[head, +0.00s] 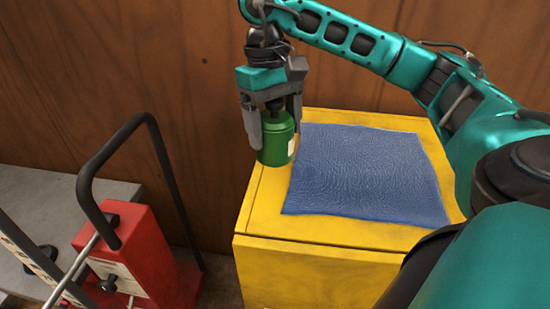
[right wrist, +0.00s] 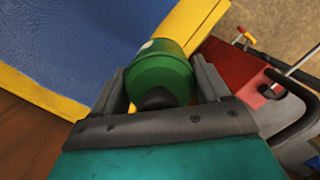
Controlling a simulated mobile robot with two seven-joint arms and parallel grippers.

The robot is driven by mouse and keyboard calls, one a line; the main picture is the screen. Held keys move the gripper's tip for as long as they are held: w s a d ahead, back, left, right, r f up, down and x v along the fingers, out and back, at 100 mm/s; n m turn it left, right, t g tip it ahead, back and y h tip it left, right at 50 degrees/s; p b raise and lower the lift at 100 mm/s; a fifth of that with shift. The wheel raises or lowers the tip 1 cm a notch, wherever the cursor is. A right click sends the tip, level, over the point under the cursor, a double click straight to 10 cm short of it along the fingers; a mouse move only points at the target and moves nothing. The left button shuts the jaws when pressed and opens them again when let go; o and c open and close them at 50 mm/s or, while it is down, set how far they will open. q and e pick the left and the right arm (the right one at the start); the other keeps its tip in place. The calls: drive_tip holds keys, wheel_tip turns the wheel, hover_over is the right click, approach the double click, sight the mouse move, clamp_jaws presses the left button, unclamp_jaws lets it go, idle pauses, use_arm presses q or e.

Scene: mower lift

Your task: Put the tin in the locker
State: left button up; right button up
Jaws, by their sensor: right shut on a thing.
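A green tin (head: 275,146) with a dark neck and a pale label hangs upright in my right gripper (head: 272,122). The gripper's two grey fingers are shut on it from either side. The tin is over or just beside the left edge of the yellow locker (head: 262,210); I cannot tell its exact height above the top. In the right wrist view the tin (right wrist: 162,72) sits between the fingers (right wrist: 163,88). The locker's yellow edge (right wrist: 40,95) shows beyond it. No opening in the locker is visible. My left gripper is not in view.
A blue textured mat (head: 365,172) covers much of the locker's top. A red machine (head: 130,250) with a black bent handle (head: 85,180) stands to the left, near a grey surface (head: 40,195). A brown wooden wall (head: 120,60) rises behind. Floor shows between the machine and the locker.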

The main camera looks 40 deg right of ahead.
sight(275, 156)
drive_tip(key=shift+f+b, duration=0.45)
drive_tip(key=shift+f, duration=1.05)
wheel_tip(275, 156, down, 3)
drive_tip(key=shift+r, duration=0.1)
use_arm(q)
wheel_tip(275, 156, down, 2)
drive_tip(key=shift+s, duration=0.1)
use_arm(e)
drive_tip(key=shift+f+b, duration=0.45)
drive_tip(key=shift+b, duration=0.15)
drive_tip(key=shift+s+a+f, duration=0.1)
drive_tip(key=shift+f, duration=0.05)
drive_tip(key=shift+c, duration=0.6)
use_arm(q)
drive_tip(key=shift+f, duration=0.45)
use_arm(e)
drive_tip(key=o, duration=1.5)
